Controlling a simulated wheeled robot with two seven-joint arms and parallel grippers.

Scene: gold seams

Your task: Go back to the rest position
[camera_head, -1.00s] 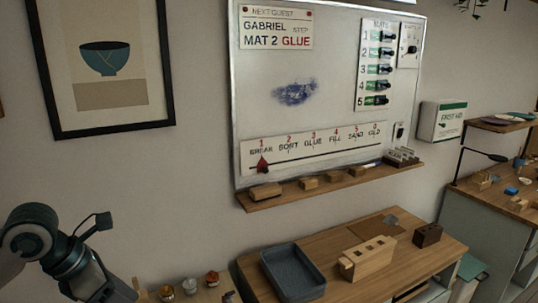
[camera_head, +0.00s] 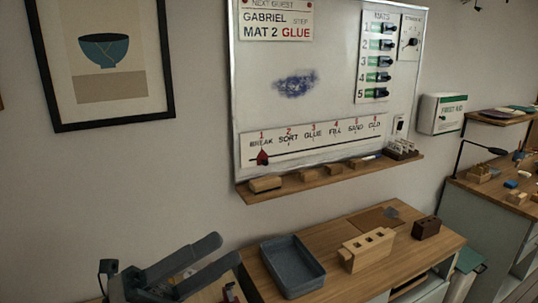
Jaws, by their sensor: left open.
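My left gripper (camera_head: 213,259) comes in at the lower left of the head view. Its two grey fingers are spread apart with nothing between them. It is in front of the wall, left of the grey tray (camera_head: 270,262), and hides part of the surface below it. My right gripper is not in view.
A wooden table (camera_head: 340,286) holds the tray, a light wooden block with holes (camera_head: 366,250) and a dark block (camera_head: 426,228). Above it hangs a whiteboard (camera_head: 300,130) with a wooden ledge (camera_head: 330,176). A side bench (camera_head: 500,193) stands at the right.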

